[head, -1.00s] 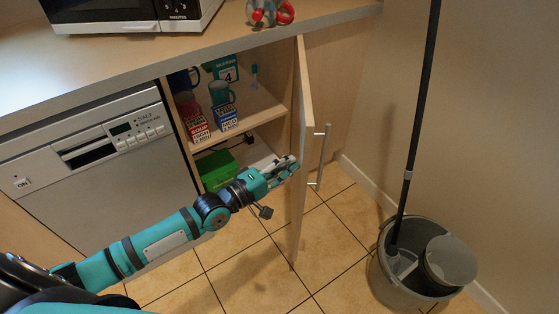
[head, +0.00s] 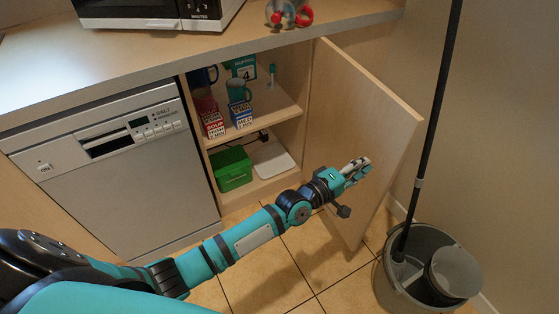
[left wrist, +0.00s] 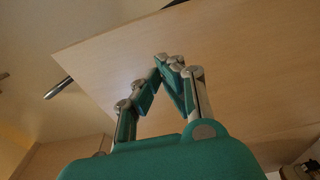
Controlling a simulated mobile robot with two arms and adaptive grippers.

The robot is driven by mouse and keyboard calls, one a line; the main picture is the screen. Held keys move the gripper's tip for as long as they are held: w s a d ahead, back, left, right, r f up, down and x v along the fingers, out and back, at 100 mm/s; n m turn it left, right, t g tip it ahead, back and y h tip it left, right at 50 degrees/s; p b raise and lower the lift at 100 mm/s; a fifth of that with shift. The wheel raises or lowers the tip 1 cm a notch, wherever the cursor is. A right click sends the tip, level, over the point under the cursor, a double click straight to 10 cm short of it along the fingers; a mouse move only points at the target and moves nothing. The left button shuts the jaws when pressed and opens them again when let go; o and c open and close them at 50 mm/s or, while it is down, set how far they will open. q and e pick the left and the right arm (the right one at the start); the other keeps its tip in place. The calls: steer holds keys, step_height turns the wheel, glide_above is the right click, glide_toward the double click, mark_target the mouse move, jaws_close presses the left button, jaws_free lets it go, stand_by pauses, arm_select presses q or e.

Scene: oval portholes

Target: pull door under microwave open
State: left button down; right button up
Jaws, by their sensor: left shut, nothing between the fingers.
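The wooden door (head: 362,110) under the counter stands wide open, hinged at the right side of the cupboard. Its inner face shows in the head view and fills much of the left wrist view (left wrist: 240,60). A metal handle end (left wrist: 58,88) sticks out past the door's edge in the left wrist view. My left gripper (head: 360,168) is shut and empty, in front of the door's inner face. In the left wrist view its fingertips (left wrist: 165,62) are close to the door; I cannot tell whether they touch. The microwave (head: 160,10) sits on the counter above. My right gripper is not in view.
The open cupboard holds cups, boxes (head: 241,115), a green box (head: 232,168) and a white flat item (head: 272,158). A grey bucket (head: 390,288) with a mop stands close to the door's right. A dishwasher (head: 110,175) is at the left.

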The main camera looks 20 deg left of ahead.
arm_select(q)
steer(key=v, duration=1.2)
steer(key=s+a+f+m+g+y, duration=0.3)
steer(key=f, duration=0.8)
steer(key=s+a+f+m+g+y, duration=0.2)
steer(key=s+f+m, duration=0.1)
steer(key=f, duration=0.9)
steer(key=s+a+f+m+g+y, duration=0.2)
steer(key=s+a+f+m+g, duration=0.1)
steer(key=s+f, duration=0.4)
steer(key=s+a+f+m+g+y, duration=0.1)
steer(key=s+a+f+m+g, duration=0.2)
steer(key=s+f, duration=0.45)
steer(key=s+a+f+m+g+y, duration=0.2)
steer(key=s+f+g, duration=0.1)
steer(key=s, duration=0.6)
steer(key=s+a+r+p, duration=0.2)
steer(key=s+r+p, duration=0.2)
steer(key=s+p, duration=0.8)
steer(key=shift+a+p, duration=0.25)
steer(key=shift+p, duration=0.8)
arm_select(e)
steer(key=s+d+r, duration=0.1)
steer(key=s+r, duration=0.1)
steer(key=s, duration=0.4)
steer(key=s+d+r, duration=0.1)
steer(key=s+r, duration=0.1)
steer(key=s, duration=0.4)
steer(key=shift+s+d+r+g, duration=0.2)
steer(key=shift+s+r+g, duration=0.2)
